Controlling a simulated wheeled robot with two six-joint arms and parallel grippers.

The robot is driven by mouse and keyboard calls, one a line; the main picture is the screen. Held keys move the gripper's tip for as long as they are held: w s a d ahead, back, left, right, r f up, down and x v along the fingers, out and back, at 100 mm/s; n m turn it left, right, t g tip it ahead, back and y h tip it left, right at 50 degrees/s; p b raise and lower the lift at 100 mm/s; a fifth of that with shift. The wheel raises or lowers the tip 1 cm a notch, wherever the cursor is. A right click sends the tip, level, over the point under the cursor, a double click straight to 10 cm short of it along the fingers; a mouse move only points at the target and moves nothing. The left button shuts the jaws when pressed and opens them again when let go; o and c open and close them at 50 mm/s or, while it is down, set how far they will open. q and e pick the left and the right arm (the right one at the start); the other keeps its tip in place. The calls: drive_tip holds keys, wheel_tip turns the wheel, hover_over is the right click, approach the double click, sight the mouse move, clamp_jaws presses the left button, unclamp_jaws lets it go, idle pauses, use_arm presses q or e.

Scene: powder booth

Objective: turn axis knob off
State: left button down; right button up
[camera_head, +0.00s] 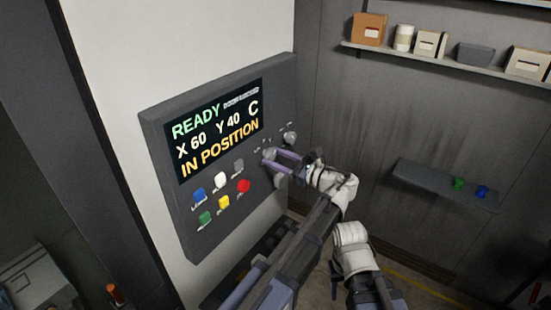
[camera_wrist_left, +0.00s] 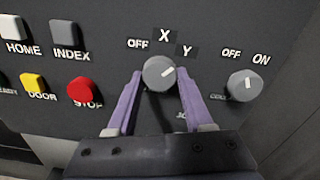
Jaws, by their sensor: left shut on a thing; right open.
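The axis knob (camera_wrist_left: 158,73) is a round grey dial on the dark panel, below the labels OFF, X and Y. Its white mark points up and right, towards Y. My left gripper (camera_head: 268,160) is shut on the axis knob, with one purple finger on each side of it in the wrist view (camera_wrist_left: 160,84). In the head view the knob is hard to make out behind the fingers. My right gripper (camera_head: 343,268) is low in the head view, away from the panel, with its fingers largely unclear.
A second grey knob (camera_wrist_left: 245,85), labelled OFF and ON, sits close to the right finger. Left of the axis knob are a red STOP button (camera_wrist_left: 81,90) and a yellow DOOR button (camera_wrist_left: 33,84). The display (camera_head: 220,130) reads READY, X 60, Y 40, IN POSITION. A shelf (camera_head: 440,183) is at right.

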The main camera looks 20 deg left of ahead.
use_arm(q)
drive_tip(key=n, duration=0.9)
drive_tip(key=shift+w, duration=0.1)
drive_tip(key=n, duration=0.4)
drive_tip(key=shift+d+r+n, duration=0.1)
drive_tip(key=shift+n, duration=0.2)
drive_tip(key=n, duration=0.4)
drive_tip(key=shift+n, duration=0.3)
drive_tip(key=c, duration=0.7)
unclamp_jaws()
drive_tip(key=shift+o, duration=1.4)
drive_tip(key=shift+r, duration=0.1)
drive_tip(key=shift+o, duration=0.7)
